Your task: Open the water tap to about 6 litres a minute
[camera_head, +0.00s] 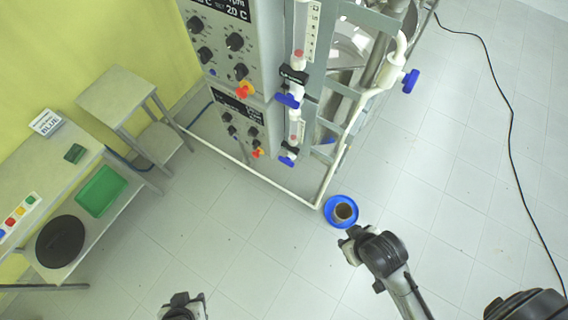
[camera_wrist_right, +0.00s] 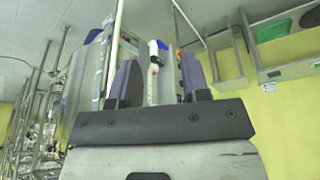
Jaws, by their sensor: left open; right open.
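Two upright flow tubes with scales stand on the front of the reactor frame in the head view, an upper tube (camera_head: 311,32) and a lower tube (camera_head: 294,128). A blue tap handle (camera_head: 288,101) sits below the upper tube and another blue handle (camera_head: 287,161) below the lower one. I cannot read which is water, or any flow level. My right gripper (camera_head: 350,238) is apart from the taps, lower right of them. In the right wrist view its fingers (camera_wrist_right: 158,60) are open and empty, with a white tube (camera_wrist_right: 153,72) beyond. My left gripper (camera_head: 184,300) is open at the bottom edge.
Control panels (camera_head: 228,45) with knobs stand left of the tubes. A white pipe (camera_head: 250,172) frames the lower front. A side table (camera_head: 118,92) and bench (camera_head: 85,163) stand left. A black cable (camera_head: 511,130) crosses the floor.

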